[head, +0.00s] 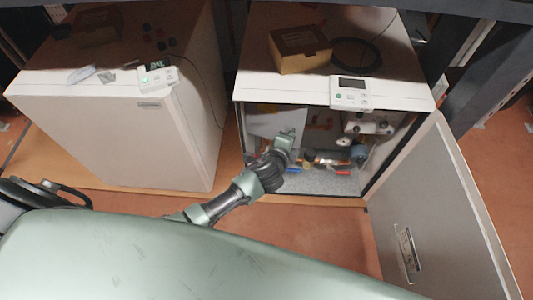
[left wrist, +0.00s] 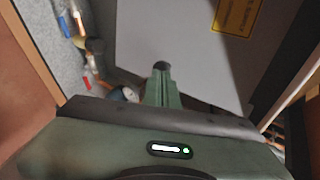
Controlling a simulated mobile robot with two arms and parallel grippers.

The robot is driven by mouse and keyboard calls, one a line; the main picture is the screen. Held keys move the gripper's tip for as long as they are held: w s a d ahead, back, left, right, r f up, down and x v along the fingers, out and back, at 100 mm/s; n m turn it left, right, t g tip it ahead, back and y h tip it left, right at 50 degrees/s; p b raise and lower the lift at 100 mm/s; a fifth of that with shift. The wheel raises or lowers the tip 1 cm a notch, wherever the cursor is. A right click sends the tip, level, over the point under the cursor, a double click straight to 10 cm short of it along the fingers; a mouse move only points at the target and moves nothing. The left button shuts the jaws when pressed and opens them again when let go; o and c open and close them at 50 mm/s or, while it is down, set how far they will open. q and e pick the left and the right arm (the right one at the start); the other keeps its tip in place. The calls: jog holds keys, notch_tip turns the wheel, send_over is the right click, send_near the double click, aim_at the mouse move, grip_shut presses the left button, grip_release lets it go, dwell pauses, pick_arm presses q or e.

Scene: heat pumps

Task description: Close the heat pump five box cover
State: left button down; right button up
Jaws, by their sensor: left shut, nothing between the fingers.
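The open heat pump (head: 340,90) stands right of centre, its inside facing me. Inside, at the upper left, is a pale flat panel (head: 268,121), likely the box cover; how far it stands open I cannot tell. In the left wrist view a grey panel (left wrist: 190,40) with a yellow label (left wrist: 237,16) fills the middle. My left gripper (head: 288,133) reaches inside the unit, in front of the panel. Its shut, empty fingers (left wrist: 161,68) overlap the panel in the left wrist view; contact is unclear. My right gripper is not in view.
The large outer door (head: 440,220) is swung open at the right. Pipes and valves (head: 320,160) run low inside the unit. A closed heat pump (head: 130,130) stands at the left.

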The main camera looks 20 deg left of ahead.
aim_at(297, 125)
pick_arm(q)
jog(key=w, duration=0.5)
jog(key=shift+d, duration=0.3)
jog(key=shift+w+r, duration=0.15)
jog(key=shift+w, duration=0.05)
jog(key=shift+w+r, duration=0.1)
jog(key=shift+a, duration=0.1)
